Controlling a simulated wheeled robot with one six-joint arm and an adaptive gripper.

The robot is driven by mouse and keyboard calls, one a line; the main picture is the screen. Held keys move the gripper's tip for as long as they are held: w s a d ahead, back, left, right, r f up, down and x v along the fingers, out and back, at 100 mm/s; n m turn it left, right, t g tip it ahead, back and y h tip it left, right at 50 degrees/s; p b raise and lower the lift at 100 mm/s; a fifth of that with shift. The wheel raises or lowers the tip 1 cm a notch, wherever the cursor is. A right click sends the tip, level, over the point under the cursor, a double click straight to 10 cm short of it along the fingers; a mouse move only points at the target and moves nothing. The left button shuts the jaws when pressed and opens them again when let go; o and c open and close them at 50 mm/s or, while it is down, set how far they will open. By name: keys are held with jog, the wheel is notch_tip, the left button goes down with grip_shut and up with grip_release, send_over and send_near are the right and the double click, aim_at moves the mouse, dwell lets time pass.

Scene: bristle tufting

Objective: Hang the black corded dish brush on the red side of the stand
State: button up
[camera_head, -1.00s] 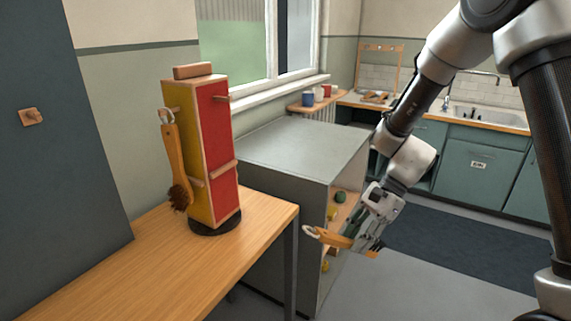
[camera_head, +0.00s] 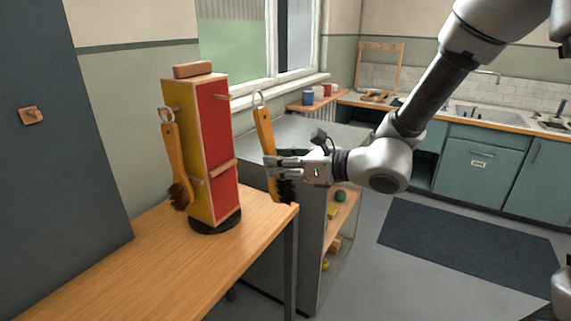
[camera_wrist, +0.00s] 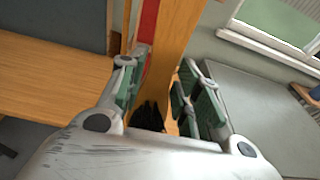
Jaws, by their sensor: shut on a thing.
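The stand has a yellow face (camera_head: 201,130) and a red face (camera_head: 220,135), with wooden pegs on both, and stands upright on a round dark base on the wooden table. A brush with dark brown bristles (camera_head: 176,160) hangs by its loop on the yellow side. My gripper (camera_head: 277,168) is shut on the black-bristled brush (camera_head: 264,130) and holds it nearly upright, cord loop at the top, bristles down. It is right of the red face, apart from it. In the wrist view the brush's handle (camera_wrist: 172,45) rises between my fingers (camera_wrist: 158,95), partly hiding the stand.
The wooden table (camera_head: 150,255) has free room in front of the stand. A grey cabinet (camera_head: 300,225) with small things on open shelves stands behind and below my gripper. A dark tall panel (camera_head: 60,200) is at the left.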

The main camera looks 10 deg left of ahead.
jog(key=x, duration=1)
jog(key=shift+r, duration=0.25)
dwell(0.3)
dwell(0.4)
jog(key=o, duration=1.1)
jog(key=shift+s+d, duration=0.1)
jog(key=shift+v, duration=3.35)
